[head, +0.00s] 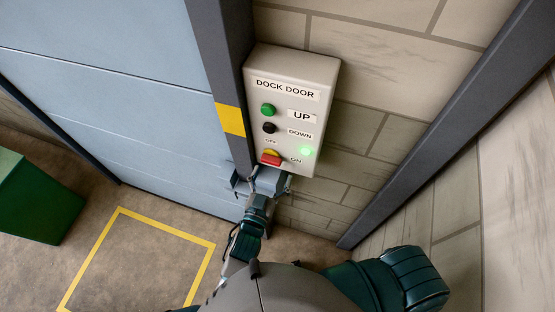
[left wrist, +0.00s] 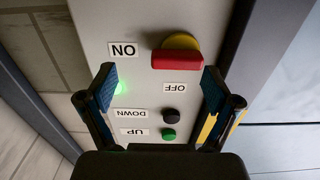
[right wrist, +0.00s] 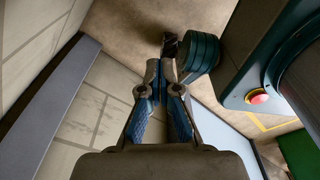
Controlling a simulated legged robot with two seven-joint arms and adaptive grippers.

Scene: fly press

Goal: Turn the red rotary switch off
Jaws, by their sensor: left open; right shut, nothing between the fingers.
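The red rotary switch (head: 271,158), a red bar on a yellow base, sits low on the DOCK DOOR box (head: 325,75). In the left wrist view the red switch (left wrist: 178,60) has its bar lying sideways, in line with the ON label, with the OFF label to one side of it. My left gripper (head: 264,182) is open just below the switch in the head view. In the left wrist view its fingers (left wrist: 160,80) stand apart, with nothing between them. My right gripper (right wrist: 163,75) is shut and empty, away from the box.
A green light (head: 305,151) glows on the box beside the switch. A green button (head: 268,110) and a black button (head: 269,128) sit above the switch. A dark door post (head: 222,60) runs along the box's left side. A green bin (head: 35,200) stands at far left.

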